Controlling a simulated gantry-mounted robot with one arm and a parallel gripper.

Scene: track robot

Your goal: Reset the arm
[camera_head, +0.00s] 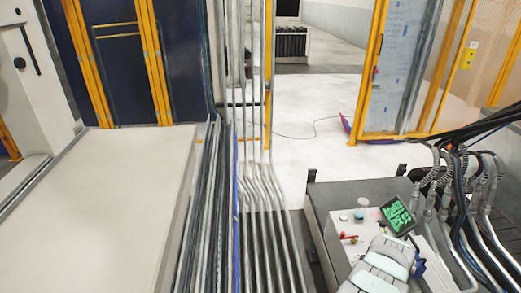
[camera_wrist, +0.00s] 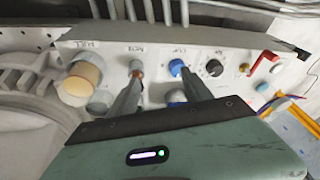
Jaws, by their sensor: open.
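My gripper (camera_wrist: 161,74) shows in the wrist view, with its dark green body at the bottom and two grey fingers reaching up. In the head view, pale arm segments, likely mine, are at the lower right by a white panel box (camera_head: 350,229). My gripper cannot be made out there.
The panel also bears a large amber knob (camera_wrist: 82,82), a black knob (camera_wrist: 214,68) and a red lever (camera_wrist: 265,64). In the head view, a screen with green marks (camera_head: 397,215) stands on the box. Thick hoses (camera_head: 465,200) crowd the right. The floor (camera_head: 300,95) behind is mostly clear.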

